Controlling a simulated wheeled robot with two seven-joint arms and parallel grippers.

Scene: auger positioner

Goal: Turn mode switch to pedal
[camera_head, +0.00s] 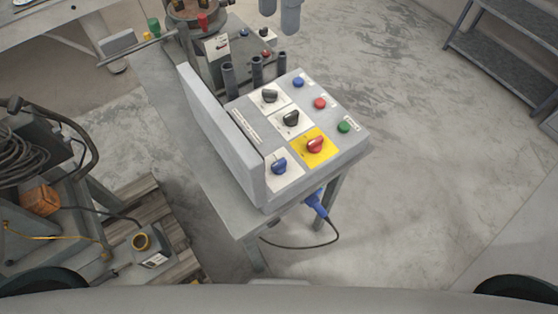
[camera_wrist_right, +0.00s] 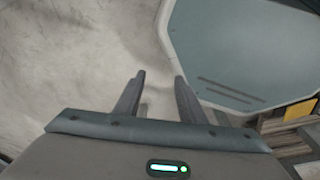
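A grey control box (camera_head: 345,157) with a sloped top stands on a grey table in the head view. Its top carries two black rotary switches, a far one (camera_head: 269,96) and a nearer one (camera_head: 291,118), on white plates. A red rotary switch (camera_head: 315,145) sits on a yellow plate, and a blue one (camera_head: 279,166) on a white plate. Their labels are too small to read, so I cannot tell which is the mode switch. My right gripper (camera_wrist_right: 160,76) is open and empty in the right wrist view. I cannot make out my left gripper.
Blue, red and green buttons (camera_head: 320,103) line the box's right side. A raised grey panel (camera_head: 221,132) stands along its left edge. A blue plug and cable (camera_head: 316,204) hang below. A pallet with equipment (camera_head: 150,256) is at left.

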